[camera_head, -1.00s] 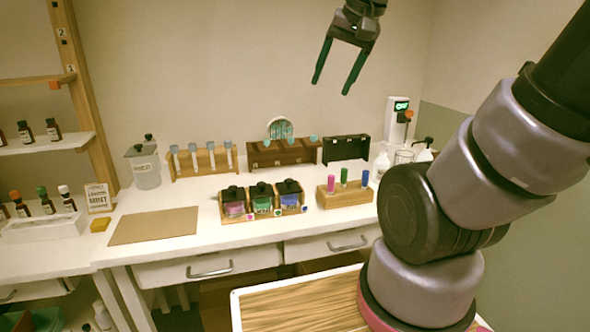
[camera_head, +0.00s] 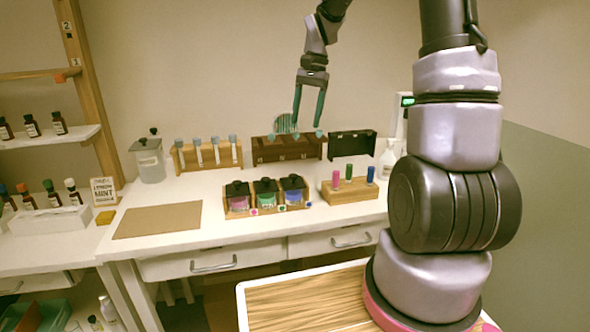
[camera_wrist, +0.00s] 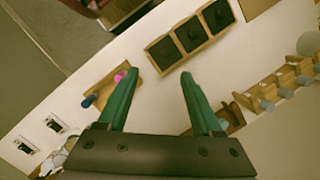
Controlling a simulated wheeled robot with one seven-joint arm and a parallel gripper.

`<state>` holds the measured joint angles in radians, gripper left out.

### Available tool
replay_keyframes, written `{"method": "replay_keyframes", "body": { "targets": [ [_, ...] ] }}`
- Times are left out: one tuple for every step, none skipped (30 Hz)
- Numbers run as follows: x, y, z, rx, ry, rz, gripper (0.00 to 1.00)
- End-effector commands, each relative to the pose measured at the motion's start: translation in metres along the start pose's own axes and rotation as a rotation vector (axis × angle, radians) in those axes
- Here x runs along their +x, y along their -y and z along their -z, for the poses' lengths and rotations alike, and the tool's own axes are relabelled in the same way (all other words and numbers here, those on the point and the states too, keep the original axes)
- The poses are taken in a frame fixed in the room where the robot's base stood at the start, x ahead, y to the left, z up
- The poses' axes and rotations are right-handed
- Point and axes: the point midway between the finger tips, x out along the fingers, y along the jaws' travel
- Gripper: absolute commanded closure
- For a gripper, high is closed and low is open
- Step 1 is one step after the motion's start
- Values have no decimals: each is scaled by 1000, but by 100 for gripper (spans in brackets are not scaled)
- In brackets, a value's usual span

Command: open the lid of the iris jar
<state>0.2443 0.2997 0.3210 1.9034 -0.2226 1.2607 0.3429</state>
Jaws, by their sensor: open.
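Three square jars with black knobbed lids stand in a wooden rack (camera_head: 267,208) on the white counter. The left one (camera_head: 238,203) has pink contents, the middle one (camera_head: 266,197) green, the right one (camera_head: 293,195) blue-violet. Their labels are too small to read, so I cannot tell which is the iris jar. All lids look closed. My gripper (camera_head: 307,122) hangs above the counter, pointing down, open and empty. In the wrist view its fingers (camera_wrist: 160,75) are apart, with the dark lids (camera_wrist: 190,37) beyond them, seen from above.
A wooden block (camera_head: 350,193) with pink, green and blue pegs stands right of the jars. Behind are a test-tube rack (camera_head: 208,165), a brown wooden rack (camera_head: 262,150) and a black rack (camera_head: 352,150).

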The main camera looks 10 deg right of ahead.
Motion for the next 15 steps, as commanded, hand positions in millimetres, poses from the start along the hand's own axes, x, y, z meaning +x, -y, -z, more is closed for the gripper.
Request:
{"method": "replay_keyframes", "body": {
  "targets": [
    [15, 5, 12, 26, 44, -11, 33],
    [22, 8, 16, 37, 63, -16, 33],
    [30, 10, 22, 52, 88, -23, 33],
    [36, 12, 26, 62, 103, -26, 33],
    [40, 14, 29, 71, 117, -29, 33],
    [46, 16, 32, 81, 133, -33, 33],
    [49, 17, 35, 88, 143, -35, 33],
    [52, 18, 36, 94, 151, -37, 33],
    [55, 18, 38, 99, 158, -39, 33],
    [57, 19, 38, 101, 163, -40, 33],
    [59, 19, 39, 103, 166, -40, 33],
    [62, 19, 39, 103, 168, -41, 33],
    [64, 19, 38, 103, 168, -42, 33],
    [67, 19, 38, 103, 168, -42, 33],
    [72, 19, 37, 103, 169, -42, 33]
  ]
}}
